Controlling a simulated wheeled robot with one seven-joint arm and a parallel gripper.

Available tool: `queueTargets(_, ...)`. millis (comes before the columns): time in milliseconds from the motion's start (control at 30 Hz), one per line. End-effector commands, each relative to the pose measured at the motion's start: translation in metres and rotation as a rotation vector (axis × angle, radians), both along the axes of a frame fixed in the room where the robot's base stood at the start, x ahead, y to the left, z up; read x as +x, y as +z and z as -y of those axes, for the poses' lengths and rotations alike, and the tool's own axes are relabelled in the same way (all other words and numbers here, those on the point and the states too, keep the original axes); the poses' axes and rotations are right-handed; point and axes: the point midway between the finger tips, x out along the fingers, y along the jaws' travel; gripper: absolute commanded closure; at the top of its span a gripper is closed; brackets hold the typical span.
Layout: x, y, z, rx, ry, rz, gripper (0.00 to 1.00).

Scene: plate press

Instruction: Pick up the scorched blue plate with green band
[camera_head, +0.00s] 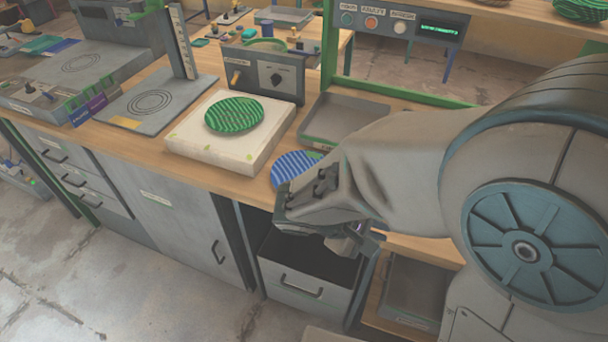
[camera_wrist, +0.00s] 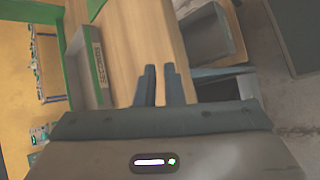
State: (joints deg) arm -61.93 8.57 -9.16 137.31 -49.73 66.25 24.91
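A blue striped plate (camera_head: 294,165) with a small green patch lies on the wooden worktop, right of the pale block. My gripper's wrist housing covers its right and lower part in the head view. No scorch mark can be made out. My gripper shows in the wrist view (camera_wrist: 160,72) with its two dark fingers apart by a narrow gap. Bare wood shows between them and nothing is held. The blue plate is not visible in the wrist view. The fingertips are hidden in the head view.
A green striped plate (camera_head: 234,115) rests on the pale block (camera_head: 208,150). A shallow grey tray (camera_head: 343,118) lies behind the blue plate. A control box (camera_head: 262,72) stands behind the block. Drawers (camera_head: 308,290) sit below the worktop's front edge.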

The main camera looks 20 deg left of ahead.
Motion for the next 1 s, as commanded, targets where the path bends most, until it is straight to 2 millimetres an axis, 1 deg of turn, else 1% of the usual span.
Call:
queueTargets(33, -0.001, -0.005, -0.018, -0.054, 0.084, 0.024, 0.92)
queueTargets(167, -0.002, -0.011, -0.063, -0.173, 0.288, 0.115, 0.92)
queueTargets(200, -0.005, -0.013, -0.078, -0.202, 0.352, 0.146, 0.92)
queueTargets(300, -0.013, -0.017, -0.113, -0.264, 0.494, 0.223, 0.92)
queueTargets(400, -0.023, -0.020, -0.141, -0.304, 0.609, 0.287, 0.92)
queueTargets(500, -0.032, -0.022, -0.160, -0.326, 0.688, 0.334, 0.92)
queueTargets(600, -0.036, -0.023, -0.170, -0.338, 0.730, 0.361, 0.92)
queueTargets(667, -0.033, -0.024, -0.171, -0.341, 0.739, 0.368, 0.92)
queueTargets(767, -0.020, -0.027, -0.168, -0.342, 0.741, 0.371, 0.92)
queueTargets(1000, 0.024, -0.037, -0.155, -0.343, 0.741, 0.368, 0.92)
